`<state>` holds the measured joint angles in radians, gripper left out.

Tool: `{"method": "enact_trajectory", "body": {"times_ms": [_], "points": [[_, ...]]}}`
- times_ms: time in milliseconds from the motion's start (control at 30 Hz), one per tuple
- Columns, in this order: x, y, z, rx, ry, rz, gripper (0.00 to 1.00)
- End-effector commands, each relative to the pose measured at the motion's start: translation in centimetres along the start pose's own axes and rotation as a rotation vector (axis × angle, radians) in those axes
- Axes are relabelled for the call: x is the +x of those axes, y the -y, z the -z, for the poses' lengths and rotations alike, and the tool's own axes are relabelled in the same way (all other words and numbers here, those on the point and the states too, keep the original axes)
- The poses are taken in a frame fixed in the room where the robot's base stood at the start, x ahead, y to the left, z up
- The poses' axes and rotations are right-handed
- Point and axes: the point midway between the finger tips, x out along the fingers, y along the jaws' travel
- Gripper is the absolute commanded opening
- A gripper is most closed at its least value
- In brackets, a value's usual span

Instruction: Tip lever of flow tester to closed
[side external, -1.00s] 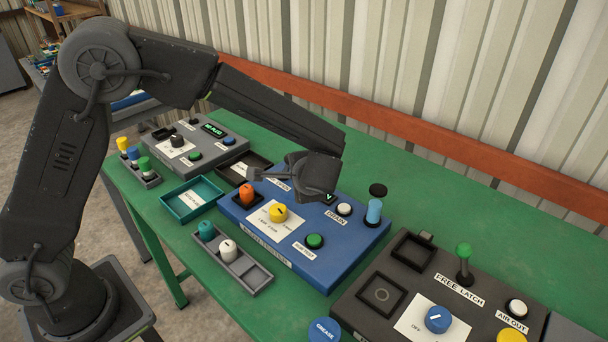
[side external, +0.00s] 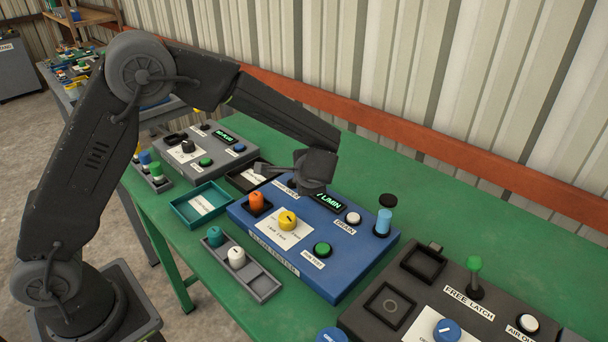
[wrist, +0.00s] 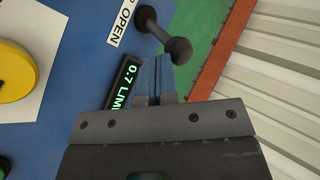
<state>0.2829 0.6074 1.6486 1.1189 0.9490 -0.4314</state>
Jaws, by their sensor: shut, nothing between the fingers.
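The flow tester is the blue panel (side external: 350,272) on the green bench, with a lit green L/MIN display (side external: 330,203). In the wrist view this display (wrist: 124,82) reads 0.7 L/MIN. The tester's dark lever (wrist: 163,33) has a round ball end and leans toward the wall side, beside the label OPEN (wrist: 121,20). My gripper (side external: 305,185) is over the panel's back edge. In the wrist view its shut blue fingers (wrist: 153,65) are empty and close to the lever's ball; I cannot tell if they touch. In the side view my gripper covers much of the lever's area.
An orange knob (side external: 256,202), yellow dial (side external: 288,221), green button (side external: 322,249), white DRAIN button (side external: 353,218) and light-blue handle (side external: 383,221) stand on the panel. A dark panel (side external: 412,300) is at right, a grey one (side external: 215,160) at left.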

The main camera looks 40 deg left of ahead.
Motion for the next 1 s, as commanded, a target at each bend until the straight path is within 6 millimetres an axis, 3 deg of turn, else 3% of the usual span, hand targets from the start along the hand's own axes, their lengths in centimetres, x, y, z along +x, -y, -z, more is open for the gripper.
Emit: {"method": "enact_trajectory", "body": {"times_ms": [267, 600, 1000], "points": [[0.2, 1.0, -0.5, -0.046, -0.032, -0.079, 0.00], [1.1, 3.2, -1.9, -0.160, -0.123, -0.300, 0.00], [2.3, 4.6, -3.2, -0.153, -0.125, -0.301, 0.00]]}}
